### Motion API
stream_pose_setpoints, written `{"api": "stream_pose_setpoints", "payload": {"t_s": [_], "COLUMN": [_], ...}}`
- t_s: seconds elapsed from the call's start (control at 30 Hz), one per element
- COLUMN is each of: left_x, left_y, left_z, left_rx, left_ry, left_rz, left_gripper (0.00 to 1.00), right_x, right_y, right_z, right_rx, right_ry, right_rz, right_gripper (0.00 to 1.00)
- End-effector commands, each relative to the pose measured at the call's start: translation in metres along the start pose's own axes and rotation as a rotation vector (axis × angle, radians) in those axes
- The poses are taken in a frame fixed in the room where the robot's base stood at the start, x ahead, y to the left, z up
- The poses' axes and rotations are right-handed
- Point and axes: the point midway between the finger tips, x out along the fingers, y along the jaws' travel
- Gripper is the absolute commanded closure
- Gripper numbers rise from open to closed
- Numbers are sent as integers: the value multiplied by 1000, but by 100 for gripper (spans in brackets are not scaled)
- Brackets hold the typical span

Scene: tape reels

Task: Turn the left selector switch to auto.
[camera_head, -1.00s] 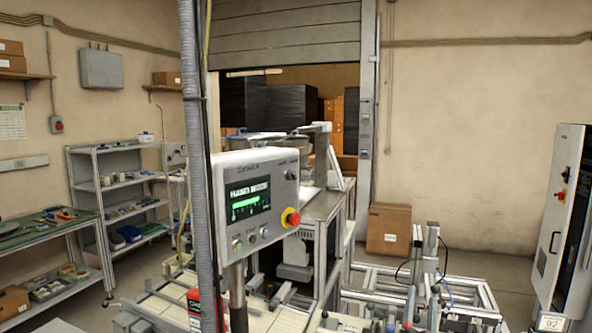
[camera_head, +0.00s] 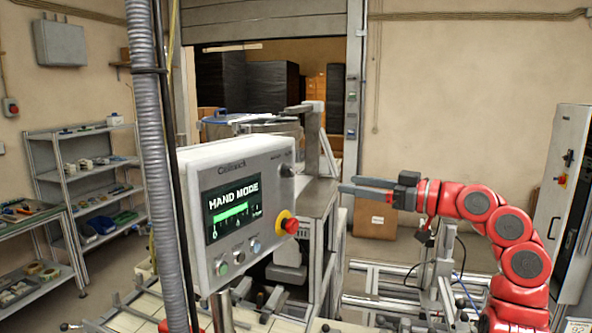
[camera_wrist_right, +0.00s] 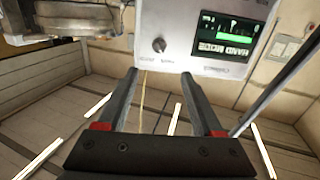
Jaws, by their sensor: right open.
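The control panel (camera_head: 240,205) is a light grey box on a post, its screen (camera_head: 232,208) reading "HAND MODE". One selector switch, a small dark knob (camera_head: 287,171), sits at the panel's upper right; no second selector is visible. In the right wrist view the panel (camera_wrist_right: 178,62) appears upside down, with the knob (camera_wrist_right: 159,45) beyond and between the fingertips. The knob's labels are too small to read. My right gripper (camera_head: 345,184) is open and empty, right of the panel, fingers pointing towards it and apart from it. The wrist view shows its spread fingers (camera_wrist_right: 159,74). My left gripper is not in view.
A red and yellow emergency stop (camera_head: 288,222) sits below the knob, with several small buttons (camera_head: 238,257) lower down. A grey corrugated hose (camera_head: 152,130) hangs left of the panel. A machine frame (camera_head: 325,210) stands behind it. Free air lies between fingertips and panel.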

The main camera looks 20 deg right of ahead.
Motion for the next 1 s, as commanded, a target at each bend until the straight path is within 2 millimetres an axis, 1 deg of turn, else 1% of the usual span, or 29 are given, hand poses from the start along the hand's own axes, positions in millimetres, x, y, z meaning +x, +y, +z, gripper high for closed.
{"api": "stream_pose_setpoints", "payload": {"t_s": [0.03, 0.3, 0.5, 0.6, 0.7, 0.83, 1.0], "left_x": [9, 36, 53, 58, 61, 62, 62], "left_y": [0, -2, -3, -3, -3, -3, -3], "left_z": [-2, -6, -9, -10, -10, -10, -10], "left_rx": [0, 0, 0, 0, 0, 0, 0], "left_ry": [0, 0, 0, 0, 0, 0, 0], "left_rz": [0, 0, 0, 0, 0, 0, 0], "left_gripper": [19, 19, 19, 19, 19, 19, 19], "right_x": [12, 78, 120, 134, 143, 148, 149], "right_y": [-2, -1, -1, 0, 0, 1, 1], "right_z": [-5, -6, -5, -4, -4, -2, -1], "right_rx": [2, 5, 5, 5, 2, 1, 1], "right_ry": [1, 3, 3, 3, 5, 5, 5], "right_rz": [-6, -5, -3, -2, 1, 2, 2], "right_gripper": [32, 32, 32, 32, 32, 32, 32]}}
